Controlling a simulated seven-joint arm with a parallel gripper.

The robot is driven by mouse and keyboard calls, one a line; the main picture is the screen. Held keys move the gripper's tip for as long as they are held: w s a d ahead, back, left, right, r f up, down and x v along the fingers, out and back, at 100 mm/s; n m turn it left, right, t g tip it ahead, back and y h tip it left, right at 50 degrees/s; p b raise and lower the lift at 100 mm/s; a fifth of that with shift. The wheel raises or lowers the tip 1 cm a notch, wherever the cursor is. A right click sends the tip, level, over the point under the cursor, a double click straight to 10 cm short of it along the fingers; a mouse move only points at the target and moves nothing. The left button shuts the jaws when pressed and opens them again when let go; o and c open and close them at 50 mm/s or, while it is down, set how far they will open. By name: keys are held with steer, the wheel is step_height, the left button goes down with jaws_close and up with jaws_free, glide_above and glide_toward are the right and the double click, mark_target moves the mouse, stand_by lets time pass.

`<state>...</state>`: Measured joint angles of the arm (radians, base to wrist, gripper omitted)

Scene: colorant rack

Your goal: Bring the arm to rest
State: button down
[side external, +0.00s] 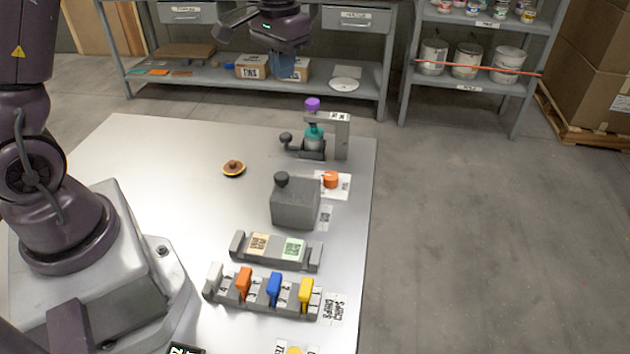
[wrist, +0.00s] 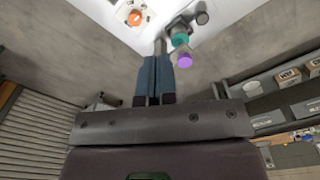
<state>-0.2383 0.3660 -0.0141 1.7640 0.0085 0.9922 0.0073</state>
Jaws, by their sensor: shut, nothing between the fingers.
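My gripper (side external: 287,72) is high over the far end of the table in the side view, in front of the back workbench. It is clear of everything on the table. In the wrist view its blue fingers (wrist: 155,62) are together with nothing between them.
A colorant rack (side external: 262,298) with white, orange, blue and yellow pieces stands at the near side. A grey block (side external: 295,205), a two-tile holder (side external: 275,253), an orange knob (side external: 330,179) and a small round dish (side external: 233,169) are also on the table. Its left middle is clear.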

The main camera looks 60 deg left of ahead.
steer(key=s+d+r+m+t, duration=0.1)
steer(key=s+d+r, duration=0.3)
steer(key=s, duration=0.6)
steer(key=s+d+r+m+t, duration=0.1)
steer(key=s+d+r+t, duration=0.3)
steer(key=s, duration=0.6)
steer(key=shift+d+r, duration=0.55)
steer(key=shift+r, duration=0.35)
